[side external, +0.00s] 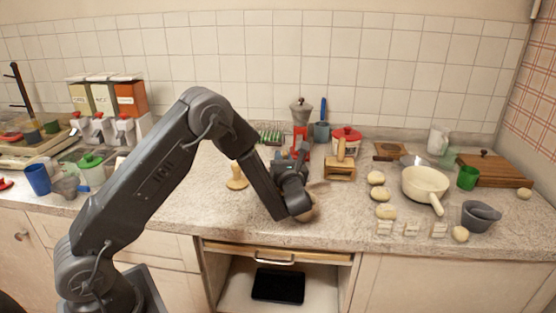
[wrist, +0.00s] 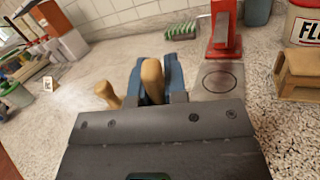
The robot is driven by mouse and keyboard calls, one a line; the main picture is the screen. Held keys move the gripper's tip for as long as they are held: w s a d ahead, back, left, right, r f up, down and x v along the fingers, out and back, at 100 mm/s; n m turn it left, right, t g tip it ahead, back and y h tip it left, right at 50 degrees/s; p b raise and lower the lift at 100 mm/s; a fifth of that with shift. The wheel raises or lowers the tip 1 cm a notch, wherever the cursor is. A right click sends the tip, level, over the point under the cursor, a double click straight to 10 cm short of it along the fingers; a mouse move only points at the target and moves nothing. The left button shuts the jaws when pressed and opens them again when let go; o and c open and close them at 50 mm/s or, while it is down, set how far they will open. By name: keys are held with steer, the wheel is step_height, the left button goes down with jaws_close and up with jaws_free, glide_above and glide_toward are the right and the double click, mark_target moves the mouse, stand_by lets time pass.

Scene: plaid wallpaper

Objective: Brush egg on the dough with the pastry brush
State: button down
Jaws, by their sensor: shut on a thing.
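My gripper (side external: 291,168) is low over the middle of the counter, pointing toward the back wall. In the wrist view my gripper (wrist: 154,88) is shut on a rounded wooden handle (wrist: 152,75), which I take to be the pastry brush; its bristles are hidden. Pale, round dough-like pieces (side external: 376,178) lie to the right of my gripper, apart from it. Another tan rounded thing (side external: 309,214) shows beside my wrist, mostly hidden by it. I cannot make out any egg.
A wooden piece with a round base (side external: 237,178) stands left of my gripper. A red stand (wrist: 222,35) is behind it. A wooden box (side external: 340,168), white pan (side external: 425,183) and grey bowl (side external: 480,215) are to the right.

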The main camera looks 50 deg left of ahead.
steer(key=shift+w, duration=0.1)
stand_by(1.6)
steer(key=shift+s+a, duration=0.25)
steer(key=shift+s, duration=0.4)
steer(key=shift+s+a, duration=0.25)
steer(key=shift+s, duration=0.35)
steer(key=shift+w, duration=0.1)
steer(key=shift+w+d, duration=0.3)
steer(key=shift+w, duration=0.3)
steer(key=shift+w+d, duration=0.25)
steer(key=shift+w, duration=0.3)
steer(key=shift+s+a, duration=0.3)
steer(key=shift+s, duration=0.35)
steer(key=shift+s+a, duration=0.25)
steer(key=shift+s, duration=0.35)
steer(key=shift+w+d, duration=0.3)
steer(key=shift+w, duration=0.35)
steer(key=shift+w+d, duration=0.25)
steer(key=shift+w, duration=0.35)
